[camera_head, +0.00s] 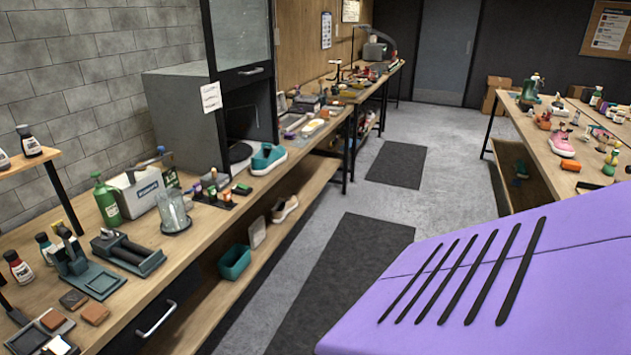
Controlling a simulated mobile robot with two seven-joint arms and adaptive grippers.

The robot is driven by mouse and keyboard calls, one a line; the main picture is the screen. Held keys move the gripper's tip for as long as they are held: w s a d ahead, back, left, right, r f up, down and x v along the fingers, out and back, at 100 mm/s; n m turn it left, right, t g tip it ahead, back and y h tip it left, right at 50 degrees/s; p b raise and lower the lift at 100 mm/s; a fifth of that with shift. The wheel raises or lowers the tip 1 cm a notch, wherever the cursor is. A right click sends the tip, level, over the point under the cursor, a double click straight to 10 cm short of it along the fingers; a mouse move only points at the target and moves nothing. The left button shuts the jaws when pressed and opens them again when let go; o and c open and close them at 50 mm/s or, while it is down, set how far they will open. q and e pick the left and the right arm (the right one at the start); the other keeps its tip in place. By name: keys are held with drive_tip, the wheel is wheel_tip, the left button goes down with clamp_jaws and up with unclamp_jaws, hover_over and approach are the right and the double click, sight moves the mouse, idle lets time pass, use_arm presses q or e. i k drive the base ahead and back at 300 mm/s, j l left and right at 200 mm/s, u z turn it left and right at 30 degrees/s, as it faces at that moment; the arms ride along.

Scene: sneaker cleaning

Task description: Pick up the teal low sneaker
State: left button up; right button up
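The teal low sneaker (267,157) stands on the long wooden workbench (180,247) at the left. It has a pale sole and sits near the bench's front edge, just right of the dark grey cabinet. Nothing is touching it from above. Neither of my grippers is in view.
The open-fronted cabinet (180,103) stands behind the sneaker. A glass jar (172,211), a green bottle (106,201) and small bottles are to its left. A lower shelf holds a teal bin (234,262) and another shoe (285,208). The aisle has dark mats (397,163) and clear floor.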

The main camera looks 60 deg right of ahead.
sight(268, 158)
drive_tip(key=z, duration=1.55)
drive_tip(key=i+l+u, duration=0.1)
drive_tip(key=i+l, duration=0.4)
drive_tip(key=i, duration=0.3)
drive_tip(key=i+l, duration=0.55)
drive_tip(key=i, duration=0.2)
drive_tip(key=i+l+u, duration=0.15)
drive_tip(key=i+l, duration=0.4)
drive_tip(key=i, duration=0.25)
